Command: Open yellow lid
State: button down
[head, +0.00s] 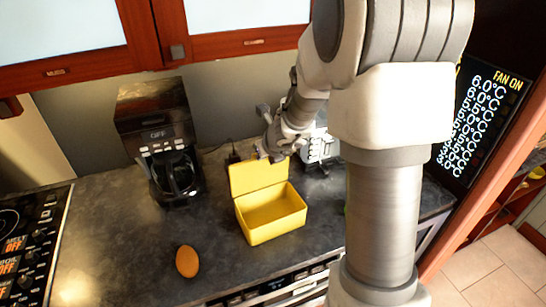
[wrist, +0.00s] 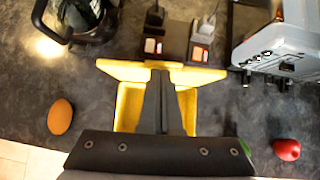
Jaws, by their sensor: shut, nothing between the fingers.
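The yellow box (head: 270,222) stands on the dark counter with its top open, and its visible inside is empty. Its yellow lid (head: 258,176) stands up at the back edge of the box. In the wrist view the lid (wrist: 205,76) shows as a band across the far side of the box (wrist: 127,108), partly hidden by my fingers. My gripper (head: 268,150) is at the lid's top edge in the head view; I cannot tell whether it touches. In the wrist view my gripper (wrist: 160,74) is shut and empty, its fingers reaching over the box to the lid.
A coffee maker (head: 158,130) stands left of the box. An orange egg-shaped object (head: 187,261) lies front left. A grey appliance (wrist: 285,45) is right of the box, with a red fruit (wrist: 287,149) nearer. Wall sockets with plugs (wrist: 203,35) are behind. Cabinets (head: 200,45) hang above.

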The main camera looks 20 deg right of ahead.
jog(key=w, duration=0.2)
jog(key=shift+w+a+r+p, duration=0.2)
jog(key=shift+w+p, duration=0.2)
jog(key=shift+w+a+f+p, duration=0.15)
jog(key=shift+w+p, duration=0.15)
jog(key=shift+w, duration=0.9)
